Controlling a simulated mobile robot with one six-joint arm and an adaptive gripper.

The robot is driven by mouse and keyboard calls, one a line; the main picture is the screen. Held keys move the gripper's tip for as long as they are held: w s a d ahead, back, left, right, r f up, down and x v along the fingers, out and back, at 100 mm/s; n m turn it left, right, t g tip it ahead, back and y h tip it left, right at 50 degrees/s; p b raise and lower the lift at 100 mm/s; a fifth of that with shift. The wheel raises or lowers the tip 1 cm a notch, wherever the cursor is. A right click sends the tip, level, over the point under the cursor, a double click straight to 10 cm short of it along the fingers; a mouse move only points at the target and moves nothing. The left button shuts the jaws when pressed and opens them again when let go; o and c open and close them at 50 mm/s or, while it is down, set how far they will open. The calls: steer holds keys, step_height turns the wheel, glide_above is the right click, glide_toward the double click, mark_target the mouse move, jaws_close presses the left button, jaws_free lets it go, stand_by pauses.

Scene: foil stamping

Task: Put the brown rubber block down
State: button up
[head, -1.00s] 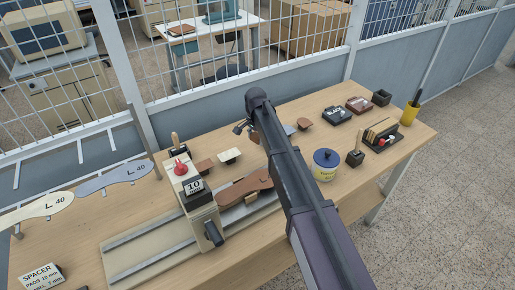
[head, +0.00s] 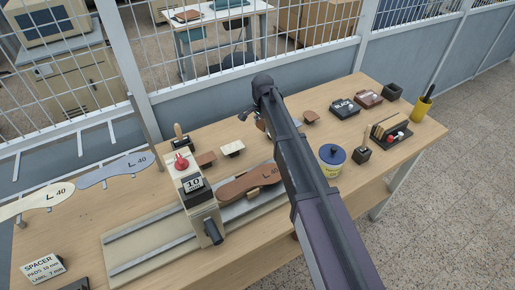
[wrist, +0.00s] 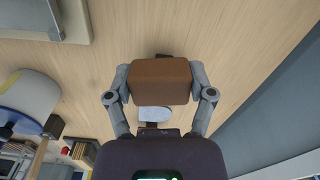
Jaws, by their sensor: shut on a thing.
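The brown rubber block (wrist: 160,82) is held in my gripper (wrist: 160,75). In the wrist view the grey fingers press on its left and right sides. Wooden tabletop (wrist: 110,50) shows around the block; I cannot tell whether the block touches it. In the head view my arm hides the block and most of the gripper; only a bit of the gripper shows beside the arm's far end.
A stamping press (head: 200,205) with a brown sole (head: 250,185) stands on rails to the left. Pads on small stands, a white one (head: 232,148) and a brown one (head: 310,117), flank my arm. A blue-lidded pot (head: 331,160) stands to the right. A mesh fence runs behind the table.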

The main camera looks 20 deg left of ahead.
steer(key=s+m, duration=0.1)
steer(key=s+a+r+m+p, duration=0.1)
steer(key=s, duration=0.1)
steer(key=shift+a+r, duration=0.1)
stand_by(0.3)
steer(key=b, duration=0.6)
glide_above(257, 149)
step_height(257, 149, down, 6)
steer(key=shift+w+a+f, duration=0.1)
steer(key=shift+f, duration=0.05)
steer(key=shift+f+b, duration=1.9)
steer(key=shift+b, duration=0.2)
steer(key=shift+f, duration=0.15)
steer(key=o, duration=1.2)
